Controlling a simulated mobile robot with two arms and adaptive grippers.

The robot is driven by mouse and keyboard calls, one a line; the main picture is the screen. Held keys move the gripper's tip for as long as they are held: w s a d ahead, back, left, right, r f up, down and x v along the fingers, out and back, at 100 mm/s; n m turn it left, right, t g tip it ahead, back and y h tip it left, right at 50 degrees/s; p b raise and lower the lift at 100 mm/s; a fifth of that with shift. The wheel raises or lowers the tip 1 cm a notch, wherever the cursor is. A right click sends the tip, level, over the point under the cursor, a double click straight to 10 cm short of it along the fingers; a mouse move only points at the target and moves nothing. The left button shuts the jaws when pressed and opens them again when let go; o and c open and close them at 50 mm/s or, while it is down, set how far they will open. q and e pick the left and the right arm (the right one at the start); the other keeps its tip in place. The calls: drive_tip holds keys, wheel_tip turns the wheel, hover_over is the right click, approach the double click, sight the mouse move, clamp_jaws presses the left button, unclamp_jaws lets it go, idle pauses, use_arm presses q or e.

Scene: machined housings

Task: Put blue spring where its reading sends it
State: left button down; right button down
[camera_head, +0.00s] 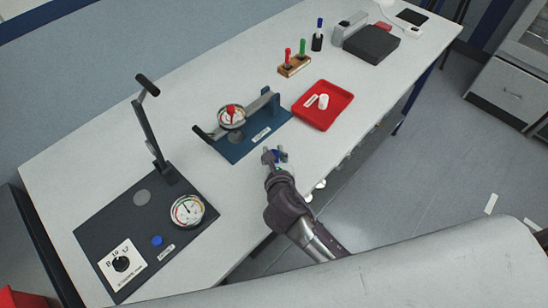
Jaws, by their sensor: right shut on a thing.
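My right gripper (275,157) is over the front edge of the white bench, shut on a small blue thing (279,154). It looks like the blue spring, but the fingers hide most of it. A blue tester (238,152) with a round gauge (231,117) is just beyond my gripper, to the left. The gauge readings are too small to tell. My left gripper is not in view.
A red tray (341,107) with a white cylinder (323,101) and a label lies right of the blue tester. Behind are a wooden block (294,66) with red and green sticks, a dark cup (317,42) and a black box (371,44). Bench between the testers is clear.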

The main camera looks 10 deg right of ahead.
drive_tip(key=shift+f, duration=1.05)
drive_tip(key=shift+f, duration=0.1)
drive_tip(key=c, duration=0.9)
unclamp_jaws()
drive_tip(key=shift+d, duration=0.1)
drive_tip(key=shift+s+r, duration=0.2)
drive_tip(key=shift+s, duration=0.05)
drive_tip(key=v, duration=1.1)
drive_tip(key=shift+s+r+b, duration=0.2)
drive_tip(key=shift+s+b, duration=0.05)
drive_tip(key=shift+b, duration=0.15)
